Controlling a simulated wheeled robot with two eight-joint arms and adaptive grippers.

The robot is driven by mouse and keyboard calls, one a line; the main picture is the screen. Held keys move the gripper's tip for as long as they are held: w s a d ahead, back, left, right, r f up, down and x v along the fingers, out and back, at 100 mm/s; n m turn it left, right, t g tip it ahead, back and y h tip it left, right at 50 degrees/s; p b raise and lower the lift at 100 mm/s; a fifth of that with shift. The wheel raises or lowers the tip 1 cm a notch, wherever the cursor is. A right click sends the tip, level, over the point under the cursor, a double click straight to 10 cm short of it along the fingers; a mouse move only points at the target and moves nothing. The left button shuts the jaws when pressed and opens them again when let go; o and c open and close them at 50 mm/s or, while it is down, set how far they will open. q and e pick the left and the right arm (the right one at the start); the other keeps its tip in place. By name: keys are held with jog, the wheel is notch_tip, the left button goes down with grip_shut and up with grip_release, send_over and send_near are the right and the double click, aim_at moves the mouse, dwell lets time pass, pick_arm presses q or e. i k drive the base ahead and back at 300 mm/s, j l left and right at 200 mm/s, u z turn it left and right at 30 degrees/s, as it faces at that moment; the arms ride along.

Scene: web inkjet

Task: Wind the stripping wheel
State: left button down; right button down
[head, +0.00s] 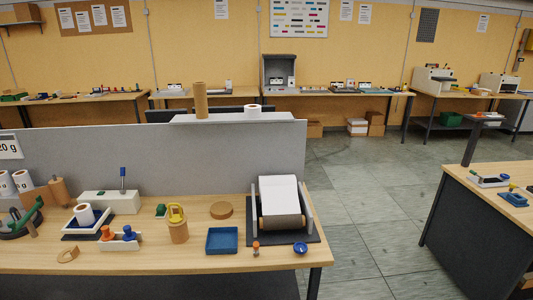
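A roll stand with a dark base (314,236) and grey side plates sits at the right end of the near wooden table. A white paper web (278,191) slopes down in it to a brown roll (283,222) at the front. A small round blue part (300,248) is at the front right of the stand. A small orange-topped piece (256,248) is at its front left. I cannot tell for sure which part is the stripping wheel. Neither of my grippers is in view.
A blue tray (222,240), a brown disc (221,210) and a yellow-handled tool (177,222) lie left of the stand. A grey partition (220,155) rises behind the table (190,262). Open floor (370,220) separates it from the right-hand table (490,220).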

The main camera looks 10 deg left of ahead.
aim_at(300, 248)
jog(key=u, duration=1.9)
jog(key=z, duration=1.8)
jog(key=k+j+z, duration=0.15)
jog(key=k, duration=0.35)
jog(key=i+j, duration=0.1)
jog(key=i, duration=0.3)
jog(key=i+j, duration=0.1)
jog(key=i, duration=0.3)
